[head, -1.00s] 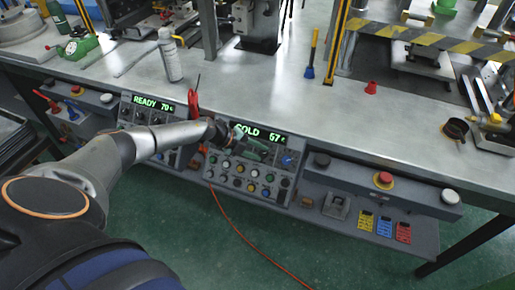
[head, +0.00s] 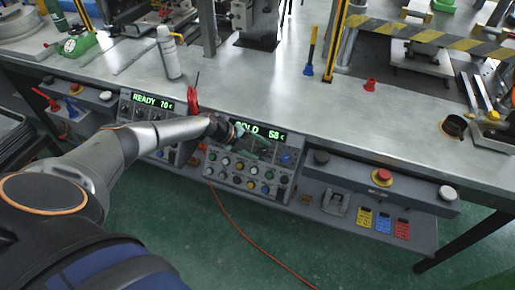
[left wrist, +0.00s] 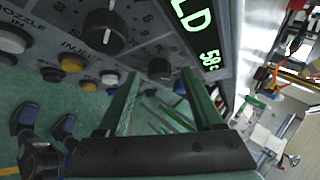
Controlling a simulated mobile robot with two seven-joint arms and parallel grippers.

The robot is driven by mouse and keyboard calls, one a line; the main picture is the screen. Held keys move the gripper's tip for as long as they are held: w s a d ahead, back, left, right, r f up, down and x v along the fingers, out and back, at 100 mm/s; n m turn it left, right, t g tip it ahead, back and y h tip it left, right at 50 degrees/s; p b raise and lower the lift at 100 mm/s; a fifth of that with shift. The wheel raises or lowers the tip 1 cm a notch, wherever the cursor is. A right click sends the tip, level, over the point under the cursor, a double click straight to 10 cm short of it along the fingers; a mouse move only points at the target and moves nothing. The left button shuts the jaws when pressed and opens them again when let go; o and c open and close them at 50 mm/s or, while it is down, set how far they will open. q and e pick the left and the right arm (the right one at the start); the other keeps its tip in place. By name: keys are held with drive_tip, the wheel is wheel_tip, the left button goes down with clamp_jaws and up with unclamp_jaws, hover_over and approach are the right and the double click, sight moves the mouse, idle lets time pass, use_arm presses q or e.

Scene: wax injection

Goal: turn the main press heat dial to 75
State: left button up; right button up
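The right-hand control panel (head: 228,172) has a green display (head: 262,132) reading COLD with a number that looks like 68 or 58. My left gripper (head: 256,146) is in front of this panel, just below the display, and hides part of it. In the left wrist view its two green fingers (left wrist: 160,78) are spread apart. A black dial (left wrist: 160,69) shows in the gap between the fingertips, with space on either side. A larger black dial (left wrist: 104,30) with numbers around it is to the left. No label naming the main press heat dial is readable. My right gripper is not seen.
A left-hand panel shows READY 70 on its display (head: 152,102). Coloured buttons fill the lower right-hand panel. A red-handled tool (head: 193,98) and a spray can (head: 168,52) are on the bench above. A red button (head: 383,175) is to the right.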

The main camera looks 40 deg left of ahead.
use_arm(q)
drive_tip(key=shift+s+a+r, duration=0.25)
drive_tip(key=shift+r, duration=0.15)
drive_tip(key=p+v, duration=0.1)
drive_tip(key=v, duration=1)
drive_tip(key=shift+s+p, duration=0.15)
drive_tip(key=shift+p, duration=0.15)
drive_tip(key=shift+r, duration=0.15)
